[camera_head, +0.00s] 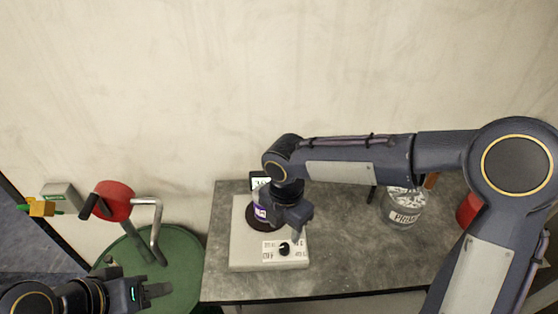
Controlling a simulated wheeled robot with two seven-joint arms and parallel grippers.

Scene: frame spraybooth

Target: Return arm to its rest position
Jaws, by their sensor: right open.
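My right arm reaches in from the right across the grey bench (350,270). My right gripper (298,232) is open and points down over the white device with a dark knob (284,249). A container with a purple label (260,212) stands on the device's dark round plate, just left of the gripper and partly hidden by it. I cannot tell whether they touch. My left gripper (154,291) is at the lower left, over the green round table (186,285). Whether its fingers are open or shut is unclear.
A clear jar labelled "PRIMER" (404,208) stands on the bench under my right forearm. A red object (467,209) is partly hidden behind my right arm. A red drum-shaped part (113,201) and bent metal tube (156,230) stand at the left. The bench's front middle is clear.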

